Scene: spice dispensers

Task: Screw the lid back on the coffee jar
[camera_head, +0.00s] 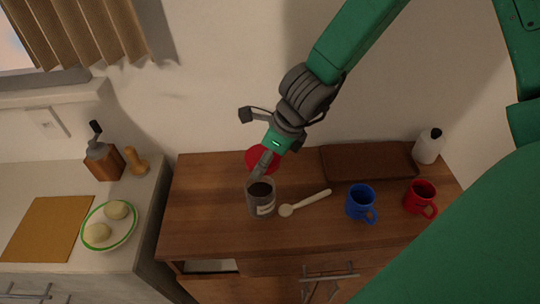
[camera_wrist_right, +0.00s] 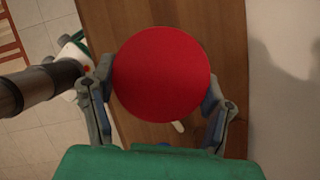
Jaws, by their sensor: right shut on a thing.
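The coffee jar (camera_head: 262,204) stands upright and uncovered on the wooden cabinet top, with dark coffee inside and a pale label. My right gripper (camera_head: 264,160) is shut on the red lid (camera_head: 254,160), which appears just behind and above the jar's mouth, apart from it. In the right wrist view the round red lid (camera_wrist_right: 162,75) lies between the two fingers of my right gripper (camera_wrist_right: 160,80) and faces the camera. The jar cannot be seen in that view.
A pale spoon (camera_head: 305,203) lies right of the jar. A blue mug (camera_head: 360,202), a red mug (camera_head: 419,197), a brown tray (camera_head: 368,163) and a white bottle (camera_head: 428,147) stand farther right. The cabinet top (camera_head: 205,205) is clear left of the jar.

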